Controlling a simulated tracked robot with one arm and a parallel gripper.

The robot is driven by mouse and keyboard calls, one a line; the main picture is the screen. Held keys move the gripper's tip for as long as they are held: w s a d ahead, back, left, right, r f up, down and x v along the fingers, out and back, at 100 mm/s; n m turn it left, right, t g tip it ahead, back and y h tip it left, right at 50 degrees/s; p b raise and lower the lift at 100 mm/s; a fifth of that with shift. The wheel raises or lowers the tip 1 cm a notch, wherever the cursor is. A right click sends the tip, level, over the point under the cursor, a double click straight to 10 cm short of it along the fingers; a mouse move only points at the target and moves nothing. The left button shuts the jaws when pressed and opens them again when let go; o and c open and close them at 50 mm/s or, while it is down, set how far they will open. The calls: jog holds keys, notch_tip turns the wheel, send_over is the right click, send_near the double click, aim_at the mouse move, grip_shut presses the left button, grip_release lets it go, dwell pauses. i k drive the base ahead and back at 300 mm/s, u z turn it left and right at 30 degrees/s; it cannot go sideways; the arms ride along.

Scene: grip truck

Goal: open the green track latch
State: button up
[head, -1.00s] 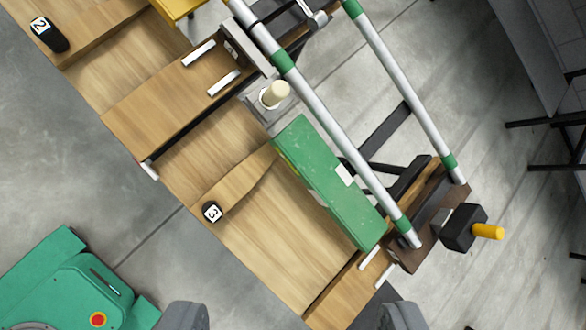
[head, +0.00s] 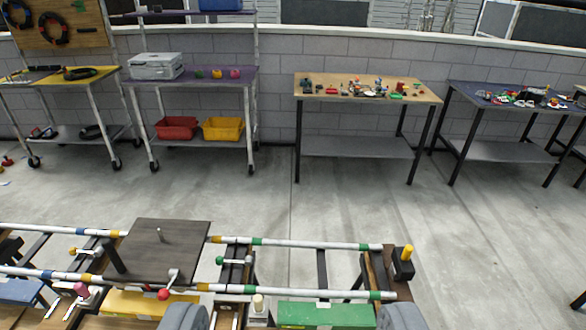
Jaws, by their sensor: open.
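A small latch handle with a green knob (head: 220,260) sits on the track, just right of the dark plate. Its lever looks light-coloured and points right; whether it is latched is too small to tell. The track is two silver rails (head: 320,294) with green bands toward the right end. My gripper (head: 292,318) is open and empty at the bottom edge, its two grey fingers wide apart. The latch lies ahead of the fingers, further up the picture and nearer the left one, with a clear gap.
A dark plate (head: 160,248) rides on the rails beside a red-knobbed handle (head: 163,294). A green block (head: 325,314) and a cream peg (head: 258,302) stand in front of the rails. A black block with a yellow knob (head: 404,262) marks the right end. Tables (head: 365,88) stand behind open floor.

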aim_at(248, 261)
jog(key=u, duration=0.4)
jog(key=k, duration=0.5)
jog(key=z, duration=0.4)
jog(key=i, duration=1.55)
jog(key=u, duration=0.6)
